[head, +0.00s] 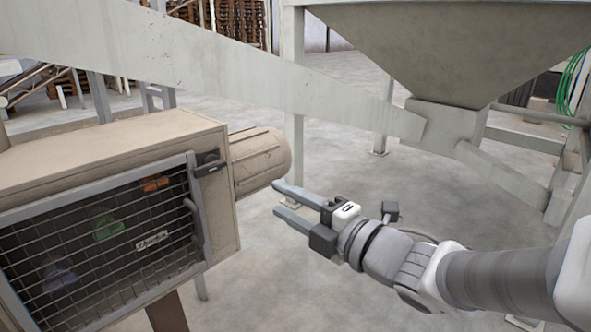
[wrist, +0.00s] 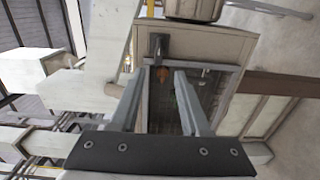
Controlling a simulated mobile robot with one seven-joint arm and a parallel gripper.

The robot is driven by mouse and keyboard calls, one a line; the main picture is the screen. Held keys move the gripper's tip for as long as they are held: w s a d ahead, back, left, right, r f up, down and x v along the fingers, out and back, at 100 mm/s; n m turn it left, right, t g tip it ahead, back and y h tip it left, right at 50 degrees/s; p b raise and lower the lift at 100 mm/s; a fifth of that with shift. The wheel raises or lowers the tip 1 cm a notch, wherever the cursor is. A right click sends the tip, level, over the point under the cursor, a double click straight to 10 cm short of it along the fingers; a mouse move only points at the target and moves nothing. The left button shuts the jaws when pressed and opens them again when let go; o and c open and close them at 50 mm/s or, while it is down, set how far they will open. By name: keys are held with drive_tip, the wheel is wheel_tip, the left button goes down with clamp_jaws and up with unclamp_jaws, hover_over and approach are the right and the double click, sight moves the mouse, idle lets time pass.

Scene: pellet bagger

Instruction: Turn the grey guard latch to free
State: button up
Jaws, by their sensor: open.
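The grey guard latch (head: 209,162) is a small dark block at the top right corner of the mesh guard (head: 100,245), on the front of a beige machine box. In the wrist view the latch (wrist: 158,46) shows beyond the fingertips, near the picture's upper middle. My gripper (head: 277,198) is open and empty, to the right of the box and apart from the latch. In the wrist view its two fingers (wrist: 160,72) point toward the latch side of the box. I cannot tell the latch's exact turn position.
A curved handle (head: 195,222) stands out on the guard's right edge. Orange, green and blue shapes lie behind the mesh. A beige motor cylinder (head: 260,160) juts from the box's right side. A sloping beam and hopper (head: 455,50) are above. The floor below my gripper is clear.

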sight(218, 167)
drive_tip(key=p+x, duration=0.1)
drive_tip(key=x, duration=1.6)
drive_tip(key=shift+a, duration=0.3)
drive_tip(key=shift+c, duration=0.2)
clamp_jaws()
